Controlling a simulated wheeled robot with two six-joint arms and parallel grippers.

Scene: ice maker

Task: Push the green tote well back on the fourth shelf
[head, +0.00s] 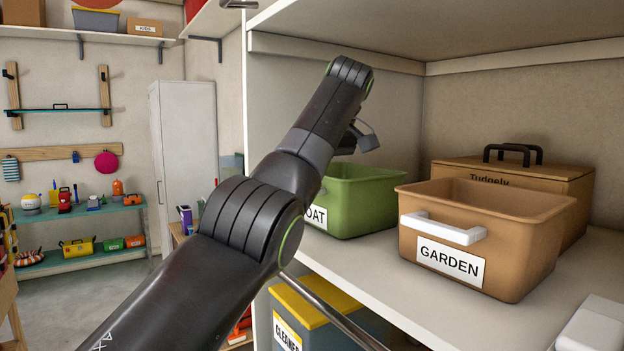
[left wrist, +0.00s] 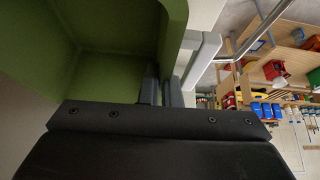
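The green tote (head: 366,197) stands on the pale shelf (head: 440,318), left of the brown GARDEN tote (head: 485,235). Its front label ends in "OAT" and is partly covered by my left arm. My left arm reaches up across the tote, and its wrist bends down over the tote; the fingertips are hidden in the head view. In the left wrist view, the green wall (left wrist: 173,28) and a white handle (left wrist: 203,58) are close up. My left gripper (left wrist: 161,90) has its fingers close together at this wall; whether they pinch it I cannot tell. My right gripper is not in view.
A brown lidded box (head: 540,178) with a dark handle stands behind the GARDEN tote. A white object (head: 597,325) lies at the front right. A yellow-lidded bin (head: 318,305) is below the shelf. The shelf behind the green tote is mostly hidden.

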